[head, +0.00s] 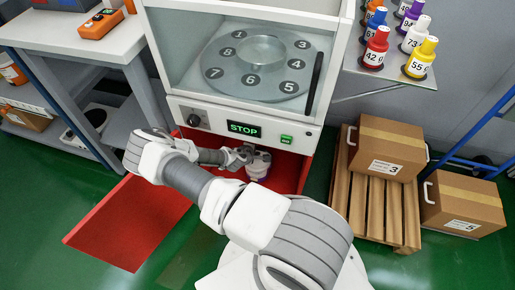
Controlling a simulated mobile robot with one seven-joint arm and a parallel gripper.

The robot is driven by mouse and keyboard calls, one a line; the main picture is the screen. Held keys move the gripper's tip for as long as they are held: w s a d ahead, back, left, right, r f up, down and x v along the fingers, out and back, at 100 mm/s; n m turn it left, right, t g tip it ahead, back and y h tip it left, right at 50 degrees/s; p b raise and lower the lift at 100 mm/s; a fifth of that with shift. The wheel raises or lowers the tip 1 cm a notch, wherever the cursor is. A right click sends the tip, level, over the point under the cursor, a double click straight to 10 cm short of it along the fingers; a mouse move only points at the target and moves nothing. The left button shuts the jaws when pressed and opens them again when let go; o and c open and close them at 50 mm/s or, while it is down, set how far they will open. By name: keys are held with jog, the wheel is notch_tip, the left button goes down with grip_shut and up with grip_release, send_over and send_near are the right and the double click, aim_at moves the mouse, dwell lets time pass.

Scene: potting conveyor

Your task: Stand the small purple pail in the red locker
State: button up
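The red locker (287,172) is the low red compartment under the white machine, and its red door (130,222) stands swung open to the left. A small pail (258,170), pale with a purplish tint, is at the locker's opening and looks upright. My gripper (243,156) is at the pail's upper left side, touching it or very close. The fingers are small and dark here, and I cannot tell whether they are closed on the pail. My arm hides the area in front of the pail, and I cannot see whether its base rests on the locker floor.
Above the locker is a glass-fronted cabinet with a numbered turntable (249,92) and a STOP display (244,128). A wooden pallet (372,205) with a carton (388,148) stands right, another carton (462,204) beyond. A workbench (85,40) is left. Green floor is free near the door.

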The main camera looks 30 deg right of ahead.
jog(key=shift+r, duration=0.1)
jog(key=p+v, duration=0.4)
jog(key=v, duration=0.8)
jog(key=shift+s, duration=0.1)
